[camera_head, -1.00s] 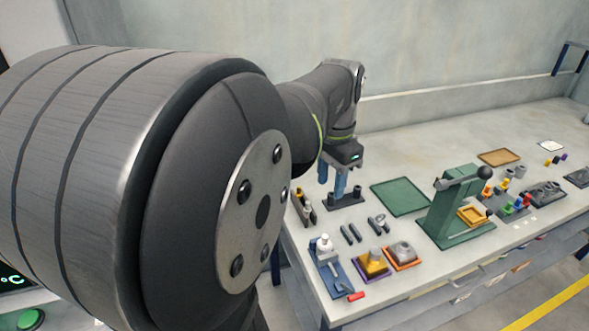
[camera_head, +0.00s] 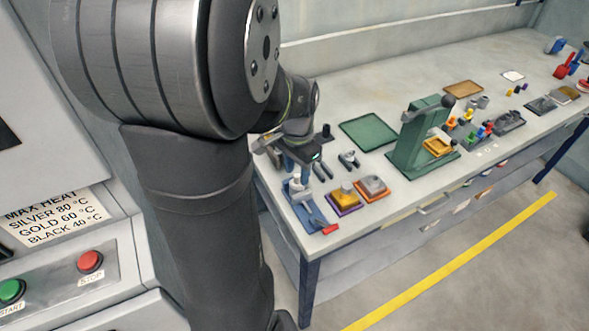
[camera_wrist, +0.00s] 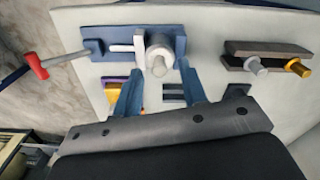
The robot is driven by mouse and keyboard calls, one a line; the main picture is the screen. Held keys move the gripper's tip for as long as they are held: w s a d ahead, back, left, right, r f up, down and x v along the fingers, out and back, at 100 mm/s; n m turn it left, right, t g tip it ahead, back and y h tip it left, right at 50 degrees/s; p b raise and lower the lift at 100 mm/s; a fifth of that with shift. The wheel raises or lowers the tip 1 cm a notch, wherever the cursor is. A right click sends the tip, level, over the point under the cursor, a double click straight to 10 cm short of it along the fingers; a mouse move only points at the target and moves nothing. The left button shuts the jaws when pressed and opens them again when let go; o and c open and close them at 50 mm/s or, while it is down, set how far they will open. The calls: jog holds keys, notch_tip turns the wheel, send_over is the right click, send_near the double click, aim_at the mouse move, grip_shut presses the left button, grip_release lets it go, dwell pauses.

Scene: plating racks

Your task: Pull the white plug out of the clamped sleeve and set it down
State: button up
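The blue clamp (camera_head: 308,216) with a red-ended handle (camera_head: 330,229) sits at the near left corner of the bench. It also shows in the wrist view (camera_wrist: 97,48), holding a pale round sleeve (camera_wrist: 158,45) with a light rod against its side. The white plug (camera_wrist: 157,66) stands up out of the sleeve toward the camera. My gripper (camera_wrist: 160,70) is open, its two blue fingers apart with the plug in line between their tips. Whether the tips have reached plug height cannot be told. In the head view my gripper (camera_head: 293,172) is over the clamp and partly hides it.
A yellow block on a purple base (camera_head: 343,197) and a grey block on an orange base (camera_head: 373,187) stand right of the clamp. A green press (camera_head: 412,140) stands beyond. The green mat (camera_head: 370,131) is bare. A rack with grey and gold pegs (camera_wrist: 270,55) shows in the wrist view.

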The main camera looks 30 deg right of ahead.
jog(key=shift+f, duration=0.8)
jog(key=shift+c, duration=0.5)
grip_shut()
jog(key=shift+c, duration=2.4)
grip_release()
grip_shut()
jog(key=shift+r+n, duration=0.2)
jog(key=shift+n, duration=0.65)
jog(key=shift+r+n, duration=0.15)
jog(key=shift+n, duration=0.7)
jog(key=shift+r, duration=0.1)
jog(key=shift+r, duration=1.65)
